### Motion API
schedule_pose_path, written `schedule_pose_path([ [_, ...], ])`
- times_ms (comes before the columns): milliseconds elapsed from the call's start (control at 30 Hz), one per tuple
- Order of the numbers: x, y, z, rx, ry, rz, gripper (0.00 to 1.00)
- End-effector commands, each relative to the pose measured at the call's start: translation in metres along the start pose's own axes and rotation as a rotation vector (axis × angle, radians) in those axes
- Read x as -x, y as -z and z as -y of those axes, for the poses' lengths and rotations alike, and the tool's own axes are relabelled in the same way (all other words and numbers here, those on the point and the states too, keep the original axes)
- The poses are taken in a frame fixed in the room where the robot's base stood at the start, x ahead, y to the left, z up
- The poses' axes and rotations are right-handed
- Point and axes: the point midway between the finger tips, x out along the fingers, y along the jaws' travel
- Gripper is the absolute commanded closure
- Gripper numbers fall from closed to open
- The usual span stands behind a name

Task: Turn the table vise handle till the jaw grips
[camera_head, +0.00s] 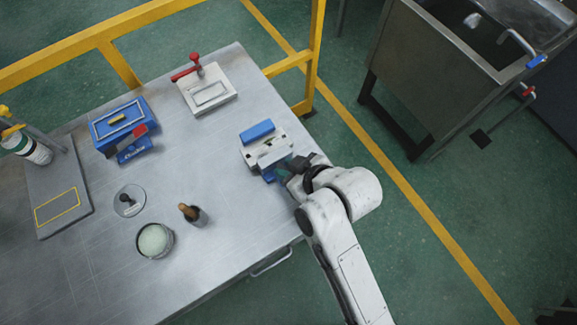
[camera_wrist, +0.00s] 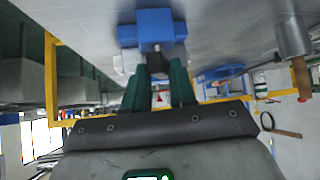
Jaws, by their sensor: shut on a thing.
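The table vise (camera_head: 264,150), with a blue block at its back and a pale body, stands near the right edge of the metal table. My gripper (camera_head: 287,170) reaches it from the lower right. In the wrist view the blue part of the vise (camera_wrist: 154,25) is straight ahead, with a dark piece (camera_wrist: 158,58) sticking out of it. The green fingers of my gripper (camera_wrist: 161,75) are shut on this dark piece, which looks like the vise handle. The fingers hide part of it. I cannot tell whether the jaw touches anything.
On the table (camera_head: 215,235) are a white plate with a red clamp (camera_head: 208,90), a blue box (camera_head: 120,122), a tub (camera_head: 154,240), a wooden-handled tool (camera_head: 190,213) and a grey stand (camera_head: 57,200). A yellow rail (camera_head: 110,35) runs behind. A sink (camera_head: 440,70) stands at right.

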Motion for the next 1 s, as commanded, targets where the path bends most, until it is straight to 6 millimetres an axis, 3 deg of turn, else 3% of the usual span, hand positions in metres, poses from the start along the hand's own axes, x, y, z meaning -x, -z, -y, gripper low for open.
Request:
schedule_pose_path([
  [233,-0.001,-0.001,0.004,-0.001,0.008,0.004,1.00],
  [267,-0.001,-0.001,0.004,-0.001,0.008,0.004,0.72],
  [567,0.001,-0.001,0.003,-0.001,0.008,0.004,0.72],
  [1000,0.028,0.000,-0.003,-0.001,0.003,0.000,0.72],
])
